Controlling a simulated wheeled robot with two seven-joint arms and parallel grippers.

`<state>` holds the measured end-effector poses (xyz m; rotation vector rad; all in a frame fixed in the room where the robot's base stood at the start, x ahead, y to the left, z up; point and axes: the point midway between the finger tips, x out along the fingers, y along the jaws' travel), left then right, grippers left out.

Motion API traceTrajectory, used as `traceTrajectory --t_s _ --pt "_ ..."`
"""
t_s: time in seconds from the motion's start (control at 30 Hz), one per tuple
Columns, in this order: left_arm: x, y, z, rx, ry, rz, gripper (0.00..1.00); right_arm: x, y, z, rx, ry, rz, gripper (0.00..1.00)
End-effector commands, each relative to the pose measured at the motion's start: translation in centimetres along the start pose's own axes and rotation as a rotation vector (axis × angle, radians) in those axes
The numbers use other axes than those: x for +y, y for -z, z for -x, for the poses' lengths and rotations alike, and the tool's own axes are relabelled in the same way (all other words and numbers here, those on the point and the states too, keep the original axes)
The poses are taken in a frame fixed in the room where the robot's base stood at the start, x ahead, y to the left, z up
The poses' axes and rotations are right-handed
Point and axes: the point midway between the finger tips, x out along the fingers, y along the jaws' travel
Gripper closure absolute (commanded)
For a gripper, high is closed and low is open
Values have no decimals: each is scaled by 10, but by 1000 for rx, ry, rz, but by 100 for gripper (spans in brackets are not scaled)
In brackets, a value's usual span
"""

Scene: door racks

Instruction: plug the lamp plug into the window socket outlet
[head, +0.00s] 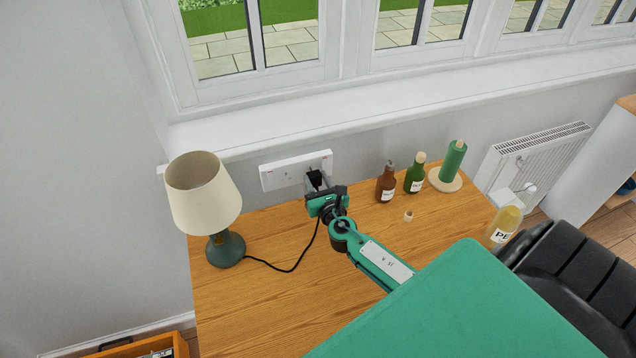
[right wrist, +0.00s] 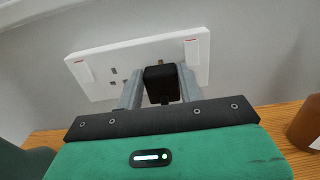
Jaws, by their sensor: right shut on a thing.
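The lamp (head: 205,205) has a cream shade and a green base and stands at the left of the wooden table. Its black cord runs over the table to my right gripper. My right gripper (head: 317,184) is shut on the black lamp plug (head: 316,178), which also shows between the fingers in the right wrist view (right wrist: 161,84). The white double window socket outlet (head: 283,172) is on the wall below the sill. In the right wrist view (right wrist: 112,66) its left holes are bare. The plug is in front of its right half and hides most of those holes. I cannot tell whether the pins are in. My left gripper is not in view.
A brown bottle (head: 386,184), a green bottle (head: 415,174) and a green roll on a stand (head: 452,163) are right of the gripper. A small cork-like piece (head: 408,216) lies nearer. A yellow bottle (head: 505,224) is near the table's right edge. The front-left tabletop is clear.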

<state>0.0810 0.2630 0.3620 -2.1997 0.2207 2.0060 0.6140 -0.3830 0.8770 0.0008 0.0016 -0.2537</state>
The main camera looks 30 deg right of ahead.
Motion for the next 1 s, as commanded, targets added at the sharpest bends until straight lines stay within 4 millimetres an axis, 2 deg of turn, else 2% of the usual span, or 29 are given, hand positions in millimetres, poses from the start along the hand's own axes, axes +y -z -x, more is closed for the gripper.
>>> traceTrajectory --t_s 0.87,0.9,1.0 --pt "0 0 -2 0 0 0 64 0 0 -20 0 0 1 90" --pt "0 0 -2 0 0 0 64 0 0 -20 0 0 1 59" --pt "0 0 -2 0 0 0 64 0 0 -20 0 0 1 39"
